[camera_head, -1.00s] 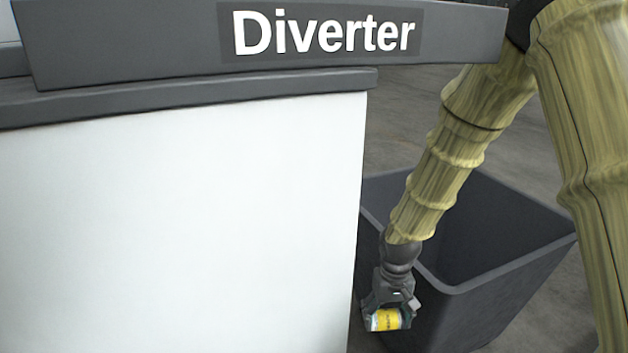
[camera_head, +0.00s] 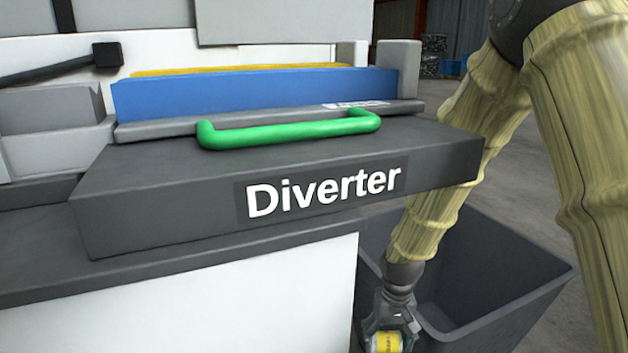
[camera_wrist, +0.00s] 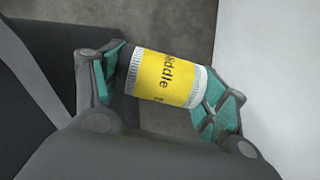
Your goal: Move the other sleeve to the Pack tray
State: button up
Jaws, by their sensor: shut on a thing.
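My gripper (camera_head: 388,340) is low at the bottom of the head view, beside the near side of the dark bin. It is shut on a sleeve with a yellow label and pale ribbed ends (camera_head: 385,342). In the wrist view the sleeve (camera_wrist: 160,80) lies sideways between the two teal-padded fingers (camera_wrist: 165,92). I cannot make out a Pack tray in these frames.
A dark grey block labelled Diverter (camera_head: 290,195), with a green handle (camera_head: 290,130), sits on the white cabinet (camera_head: 200,310) at left. A blue panel (camera_head: 260,92) stands behind the handle. The open dark bin (camera_head: 480,275) stands at right on the floor.

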jog(key=shift+s+r+p, duration=0.65)
jog(key=shift+r+p, duration=5.25)
jog(key=shift+p, duration=2.7)
notch_tip(320, 180, up, 7)
jog(key=p, duration=1.1)
send_over(389, 341)
jog(key=s, duration=0.1)
jog(key=shift+s+d, duration=0.1)
jog(key=shift+d, duration=0.1)
